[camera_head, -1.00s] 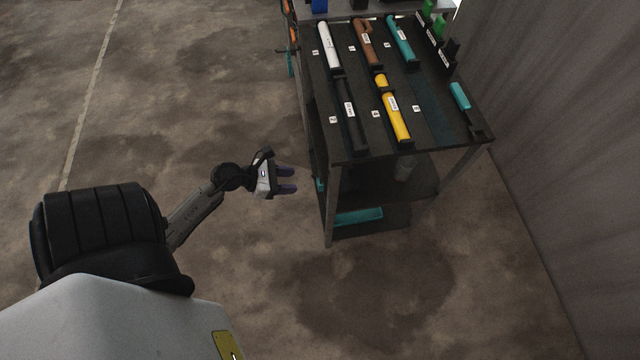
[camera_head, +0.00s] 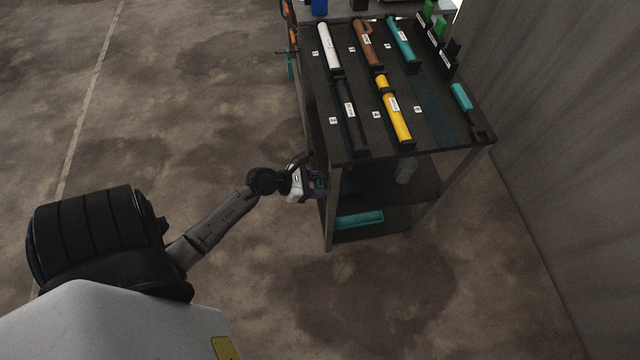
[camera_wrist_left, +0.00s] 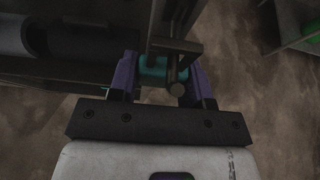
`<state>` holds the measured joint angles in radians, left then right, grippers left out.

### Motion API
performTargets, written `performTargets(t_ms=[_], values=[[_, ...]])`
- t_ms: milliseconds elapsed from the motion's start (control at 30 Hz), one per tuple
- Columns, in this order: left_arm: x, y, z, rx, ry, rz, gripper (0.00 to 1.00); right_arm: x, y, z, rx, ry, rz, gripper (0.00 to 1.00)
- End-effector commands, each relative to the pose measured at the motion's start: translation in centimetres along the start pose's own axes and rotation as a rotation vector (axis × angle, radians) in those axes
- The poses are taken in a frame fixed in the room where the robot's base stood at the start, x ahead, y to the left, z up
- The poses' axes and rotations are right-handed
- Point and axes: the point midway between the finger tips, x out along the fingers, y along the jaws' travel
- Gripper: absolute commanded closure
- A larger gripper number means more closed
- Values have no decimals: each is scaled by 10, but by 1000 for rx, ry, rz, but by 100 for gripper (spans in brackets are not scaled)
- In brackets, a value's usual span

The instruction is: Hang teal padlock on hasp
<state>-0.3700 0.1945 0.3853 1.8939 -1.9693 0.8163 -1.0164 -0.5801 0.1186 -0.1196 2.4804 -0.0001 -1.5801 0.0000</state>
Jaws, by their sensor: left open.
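The teal padlock (camera_wrist_left: 152,70) shows in the left wrist view between the two purple fingers of my left gripper (camera_wrist_left: 161,76). The gripper is open, with one finger on each side of the padlock. A dark bar with a round-ended pin (camera_wrist_left: 178,84), apparently the hasp, crosses in front of the padlock and covers part of it. I cannot tell whether the shackle is around it. In the head view my left gripper (camera_head: 316,188) is at the left side of the dark cart (camera_head: 380,153), below its top. My right gripper is not in view.
The cart top holds white (camera_head: 328,47), brown (camera_head: 366,44), teal (camera_head: 403,44), black (camera_head: 349,112) and yellow (camera_head: 394,110) tool-like pieces. A teal piece (camera_head: 358,220) lies on the lower shelf. A grey wall (camera_head: 560,130) stands right of the cart. The floor at left is clear.

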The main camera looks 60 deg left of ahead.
Motion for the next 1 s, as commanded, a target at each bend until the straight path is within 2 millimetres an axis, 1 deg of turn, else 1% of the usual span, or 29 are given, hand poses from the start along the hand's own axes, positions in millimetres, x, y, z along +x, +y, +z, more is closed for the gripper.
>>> performTargets(t_ms=[200,867,1000], values=[[4,0,0,0,0,0,55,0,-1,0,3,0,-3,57],[4,0,0,-1,0,0,55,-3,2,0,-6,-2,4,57],[4,0,0,-1,0,0,69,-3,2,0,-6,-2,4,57]])
